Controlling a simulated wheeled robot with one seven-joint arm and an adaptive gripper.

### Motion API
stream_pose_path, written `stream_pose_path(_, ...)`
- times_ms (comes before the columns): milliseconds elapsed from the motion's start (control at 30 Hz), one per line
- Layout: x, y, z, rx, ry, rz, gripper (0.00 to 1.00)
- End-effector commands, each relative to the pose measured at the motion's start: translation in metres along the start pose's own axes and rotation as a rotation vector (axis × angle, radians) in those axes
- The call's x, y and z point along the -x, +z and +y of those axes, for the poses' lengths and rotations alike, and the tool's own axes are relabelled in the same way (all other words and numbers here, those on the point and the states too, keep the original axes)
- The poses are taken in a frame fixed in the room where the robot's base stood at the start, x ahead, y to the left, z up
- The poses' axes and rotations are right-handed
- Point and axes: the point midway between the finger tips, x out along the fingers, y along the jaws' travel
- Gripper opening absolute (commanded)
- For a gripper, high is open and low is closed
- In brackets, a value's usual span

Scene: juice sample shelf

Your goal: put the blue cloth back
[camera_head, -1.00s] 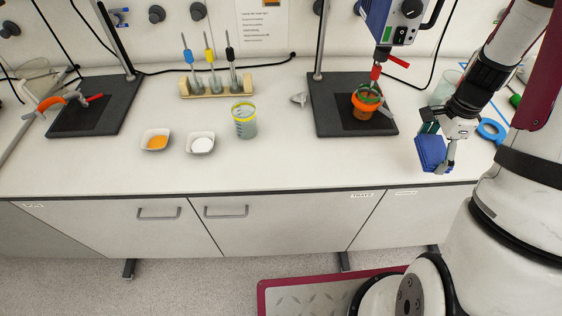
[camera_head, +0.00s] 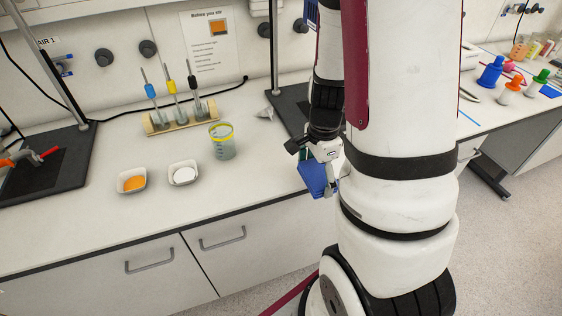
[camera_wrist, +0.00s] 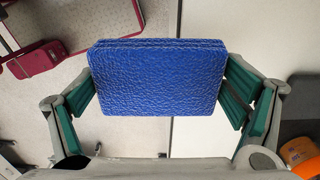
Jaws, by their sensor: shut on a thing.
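The blue cloth (camera_wrist: 157,77) is a folded, textured rectangular pad, seen large in the wrist view between my fingers. It also shows in the head view (camera_head: 314,178), held near the bench's front edge. My gripper (camera_head: 332,177) is shut on it, with a green-padded finger at each side of the cloth in the wrist view. Under the cloth, the wrist view shows cabinet front and floor. My arm hides part of the bench behind it in the head view.
On the bench stand a beaker with a yellow rim (camera_head: 222,141), a dish of orange powder (camera_head: 131,181), a dish of white powder (camera_head: 184,173) and a wooden rack (camera_head: 180,122) of tools. Blue, orange and green bottles stand on the right-hand bench, including a blue one (camera_head: 491,73). An orange container (camera_wrist: 300,153) is at the wrist view's lower right.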

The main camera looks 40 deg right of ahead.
Motion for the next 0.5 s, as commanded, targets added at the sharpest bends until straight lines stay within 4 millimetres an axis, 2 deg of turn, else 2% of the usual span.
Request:
stream_pose_path(33,-0.001,0.003,-0.013,0.003,0.001,0.001,0.61)
stream_pose_path(300,-0.008,0.02,-0.076,0.003,0.001,0.001,0.61)
stream_pose_path(500,-0.011,0.029,-0.111,0.0,0.001,0.0,0.61)
